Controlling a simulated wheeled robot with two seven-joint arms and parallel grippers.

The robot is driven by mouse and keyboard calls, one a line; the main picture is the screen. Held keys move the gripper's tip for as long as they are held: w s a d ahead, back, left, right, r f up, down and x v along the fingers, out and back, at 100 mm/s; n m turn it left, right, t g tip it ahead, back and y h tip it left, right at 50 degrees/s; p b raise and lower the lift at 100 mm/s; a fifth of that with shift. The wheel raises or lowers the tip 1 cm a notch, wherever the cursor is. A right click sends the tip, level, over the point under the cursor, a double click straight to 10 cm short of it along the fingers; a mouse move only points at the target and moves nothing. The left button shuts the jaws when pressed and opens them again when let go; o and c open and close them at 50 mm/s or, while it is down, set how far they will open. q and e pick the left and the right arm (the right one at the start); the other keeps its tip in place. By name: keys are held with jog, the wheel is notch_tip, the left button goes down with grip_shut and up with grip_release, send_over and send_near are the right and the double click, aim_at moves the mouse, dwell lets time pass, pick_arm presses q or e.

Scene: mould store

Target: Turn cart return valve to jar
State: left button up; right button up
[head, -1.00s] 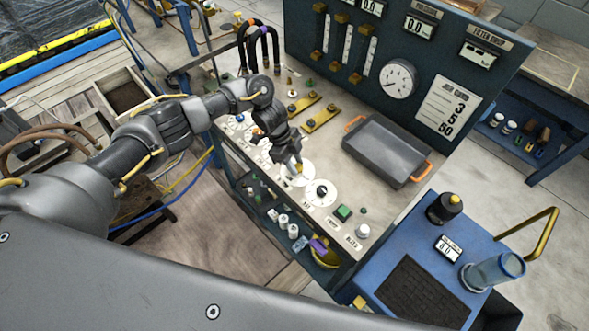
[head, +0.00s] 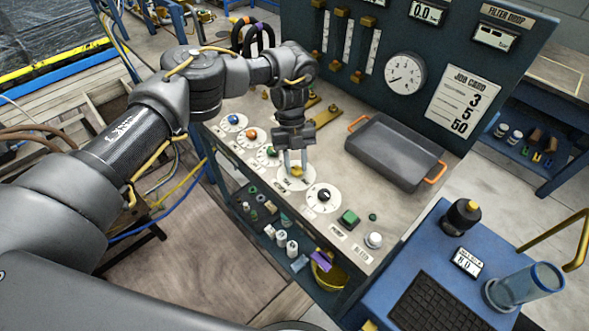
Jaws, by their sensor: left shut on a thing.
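My left gripper (head: 296,163) points down over the bench panel, its fingers shut on the yellow valve handle (head: 297,172). The handle sits on a round white dial plate (head: 288,184), and the fingers hide part of it. I cannot read the plate's markings, so I cannot tell which way the handle points. A clear jar (head: 525,287) stands on the blue cart (head: 425,262) at the lower right. My right gripper is out of view.
A black knob (head: 324,196) on a white dial is just right of the gripped handle. Blue (head: 233,119) and orange (head: 252,134) knobs are to its left. A green button (head: 348,217) sits near the front edge. A grey tray (head: 394,152) with orange handles lies behind.

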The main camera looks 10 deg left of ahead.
pick_arm(q)
jog(key=shift+w+d+m+y+b, duration=0.15)
jog(key=shift+m+y+b, duration=0.35)
jog(key=shift+m+b, duration=0.9)
jog(key=shift+r, duration=0.1)
jog(key=o, duration=1)
jog(key=shift+c, duration=0.2)
jog(key=b+v, duration=0.1)
jog(key=v, duration=0.4)
jog(key=shift+w, duration=0.15)
jog(key=shift+v, duration=1.1)
